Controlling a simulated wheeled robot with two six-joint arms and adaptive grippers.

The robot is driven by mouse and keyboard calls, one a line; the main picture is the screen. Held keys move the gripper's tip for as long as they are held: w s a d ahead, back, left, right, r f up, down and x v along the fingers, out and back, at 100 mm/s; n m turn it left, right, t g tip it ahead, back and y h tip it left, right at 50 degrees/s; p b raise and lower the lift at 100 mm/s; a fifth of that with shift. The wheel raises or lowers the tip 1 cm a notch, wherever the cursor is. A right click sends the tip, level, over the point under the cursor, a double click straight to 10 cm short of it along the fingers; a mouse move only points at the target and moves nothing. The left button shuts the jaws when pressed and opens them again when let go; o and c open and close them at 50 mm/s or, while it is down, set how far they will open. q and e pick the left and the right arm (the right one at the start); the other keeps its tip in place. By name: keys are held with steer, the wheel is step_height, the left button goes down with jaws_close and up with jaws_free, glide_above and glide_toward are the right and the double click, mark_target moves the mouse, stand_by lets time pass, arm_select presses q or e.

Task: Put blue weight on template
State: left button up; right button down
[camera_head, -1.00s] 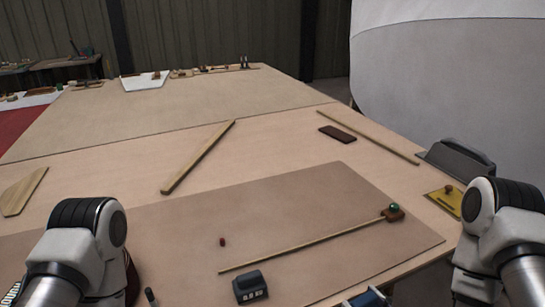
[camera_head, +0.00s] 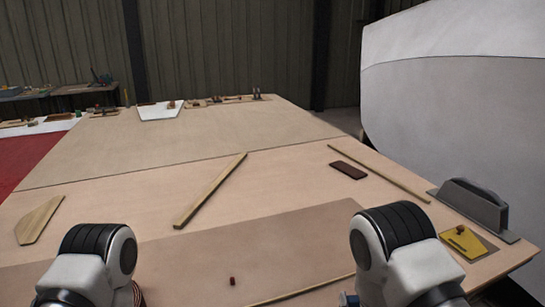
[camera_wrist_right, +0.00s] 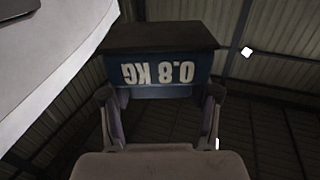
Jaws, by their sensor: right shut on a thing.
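The blue weight (camera_wrist_right: 160,70) has a dark top and a white "0.8 KG" label, upside down in the right wrist view. My right gripper (camera_wrist_right: 160,95) is shut on it, one finger on each side. In the head view my right forearm hides most of that gripper; a small blue bit (camera_head: 348,299) shows at the bottom edge. A flat pale wooden piece (camera_head: 39,220) with angled ends, perhaps the template, lies on the table at the left. My left arm shows at the lower left, its gripper out of view.
The table (camera_head: 120,205) holds a wooden batten (camera_head: 210,190), a dark brown block (camera_head: 347,170), a thin strip (camera_head: 380,174) and a small red piece (camera_head: 232,281) on a brown sheet (camera_head: 200,250). A grey tool (camera_head: 472,205) and yellow plate (camera_head: 463,241) sit at the right edge.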

steer(key=shift+r, duration=0.1)
stand_by(0.6)
steer(key=shift+a, duration=0.25)
steer(key=a+n+y, duration=0.1)
steer(key=s+a+n+y, duration=0.1)
steer(key=y, duration=0.1)
steer(key=s+a+f+n+y, duration=0.1)
steer(key=shift+s+a+g+y, duration=0.2)
steer(key=shift+a+g+y, duration=0.1)
steer(key=s+y, duration=0.1)
steer(key=s+f+n+g+y+b, duration=0.1)
steer(key=shift+s+d+n+y+b, duration=0.15)
steer(key=shift+s+n+y+b, duration=0.15)
steer(key=shift+s+y, duration=0.1)
steer(key=s+d+f+h+b, duration=0.1)
steer(key=s+d+f+b, duration=0.1)
steer(key=s+d+b, duration=0.2)
steer(key=s+d, duration=0.2)
steer(key=d, duration=0.2)
steer(key=shift+t, duration=0.3)
